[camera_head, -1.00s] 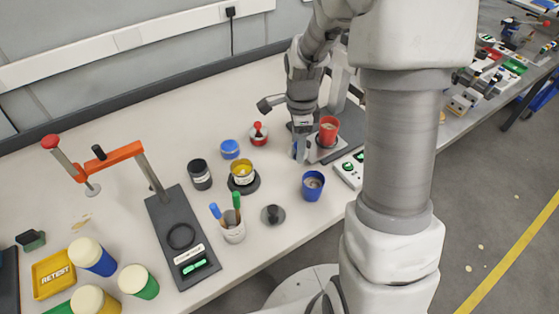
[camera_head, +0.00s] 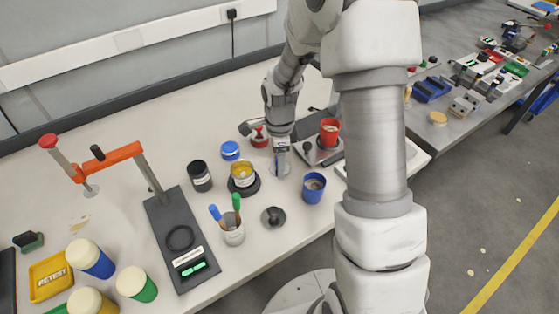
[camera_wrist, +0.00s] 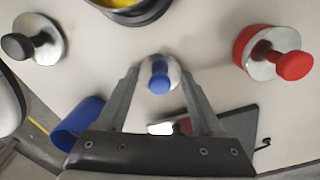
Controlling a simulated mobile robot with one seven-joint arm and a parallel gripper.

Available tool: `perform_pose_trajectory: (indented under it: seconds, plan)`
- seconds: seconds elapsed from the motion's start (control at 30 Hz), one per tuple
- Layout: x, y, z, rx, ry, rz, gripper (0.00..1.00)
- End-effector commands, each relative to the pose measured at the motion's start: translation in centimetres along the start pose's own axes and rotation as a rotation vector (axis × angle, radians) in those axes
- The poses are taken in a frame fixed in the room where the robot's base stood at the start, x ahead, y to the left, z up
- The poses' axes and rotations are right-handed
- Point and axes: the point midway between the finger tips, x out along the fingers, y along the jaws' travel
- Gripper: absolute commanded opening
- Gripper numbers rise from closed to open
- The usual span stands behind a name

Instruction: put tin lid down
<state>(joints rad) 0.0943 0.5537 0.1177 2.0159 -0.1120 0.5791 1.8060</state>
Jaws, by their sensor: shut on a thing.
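My gripper (camera_wrist: 159,84) is shut on the blue knob of the tin lid (camera_wrist: 158,64), a round metal disc, in the wrist view. In the head view my gripper (camera_head: 281,168) points down just right of the open tin with yellow contents (camera_head: 242,170). That tin stands on a dark round base; part of it shows at the top of the wrist view (camera_wrist: 118,3). The lid is apart from the tin. I cannot tell whether it touches the table. In the head view the lid is mostly hidden by my gripper.
A black-knobbed disc (camera_head: 273,216) lies in front. A red cup (camera_head: 329,131) stands on a grey plate. A pot with pens (camera_head: 233,234) and a dark tin (camera_head: 200,176) are left.

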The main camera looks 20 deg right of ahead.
Motion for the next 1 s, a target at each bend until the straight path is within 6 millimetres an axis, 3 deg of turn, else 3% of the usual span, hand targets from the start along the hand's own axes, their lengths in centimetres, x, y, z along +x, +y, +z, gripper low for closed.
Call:
perform_pose_trajectory:
  seconds: [0.07,0.1,0.23,0.63,1.0]
  plan:
    - [0.4,0.0,0.0,0.0,0.0,0.0,0.15]
    - [0.2,0.0,0.0,0.0,0.0,0.0,0.75]
    - [0.2,0.0,0.0,0.0,0.0,0.0,0.98]
    - [-0.5,0.0,0.0,0.0,0.0,-0.001,0.98]
    - [-8.0,-0.1,0.0,-0.001,0.0,-0.005,0.98]
